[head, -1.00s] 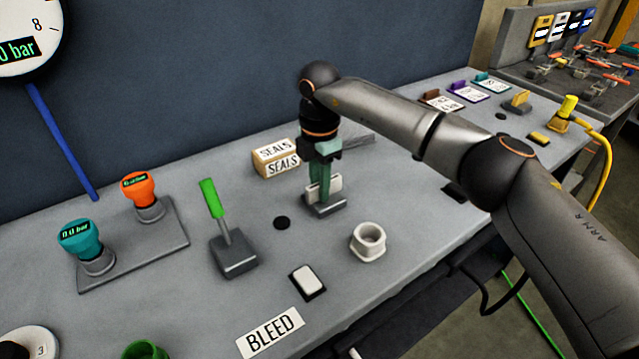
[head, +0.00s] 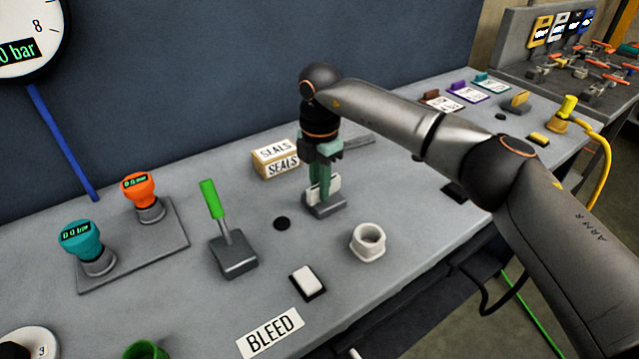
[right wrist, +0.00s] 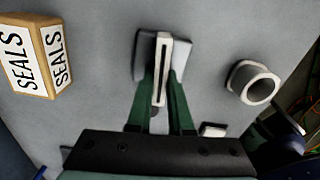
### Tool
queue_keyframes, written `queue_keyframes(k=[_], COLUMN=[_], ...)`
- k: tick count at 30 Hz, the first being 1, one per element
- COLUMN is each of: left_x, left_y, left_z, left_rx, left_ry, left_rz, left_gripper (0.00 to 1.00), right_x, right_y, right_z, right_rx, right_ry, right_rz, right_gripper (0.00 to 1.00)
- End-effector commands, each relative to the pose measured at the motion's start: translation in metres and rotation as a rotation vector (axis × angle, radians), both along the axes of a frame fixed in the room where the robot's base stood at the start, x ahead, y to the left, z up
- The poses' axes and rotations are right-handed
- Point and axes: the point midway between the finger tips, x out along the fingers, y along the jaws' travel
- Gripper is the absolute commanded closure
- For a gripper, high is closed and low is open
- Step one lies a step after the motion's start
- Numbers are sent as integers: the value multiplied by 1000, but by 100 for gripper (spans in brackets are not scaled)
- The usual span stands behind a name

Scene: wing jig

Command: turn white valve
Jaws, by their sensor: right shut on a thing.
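The white valve is a flat upright white handle (head: 333,186) on a dark grey base (head: 326,207), right of the middle of the bench. My right gripper (head: 321,192) points straight down over it and is shut on the handle. In the right wrist view the handle (right wrist: 162,65) stands between the two green fingers (right wrist: 160,100), with the grey base (right wrist: 190,52) under it. The fingers hide part of the handle in the head view. My left gripper is not in view.
A SEALS box (head: 276,158) stands behind left of the valve. A white ring-shaped nut (head: 368,242) lies in front right. A green-handled lever (head: 222,225), a white push button (head: 307,280) and a BLEED label (head: 270,333) are nearer left. Orange and teal knobs stand farther left.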

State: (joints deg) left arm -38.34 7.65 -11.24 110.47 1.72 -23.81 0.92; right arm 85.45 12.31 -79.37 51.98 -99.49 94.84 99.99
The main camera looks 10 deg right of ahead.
Motion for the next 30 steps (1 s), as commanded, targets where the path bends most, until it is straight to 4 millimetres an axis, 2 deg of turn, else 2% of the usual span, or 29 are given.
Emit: queue_keyframes(k=[30], left_x=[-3], left_y=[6], left_z=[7], left_rx=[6], left_ry=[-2], left_rz=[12], left_gripper=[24], right_x=[-6], right_y=[-8], right_z=[1], right_rx=[2], right_ry=[0], right_rz=[934], right_gripper=[100])
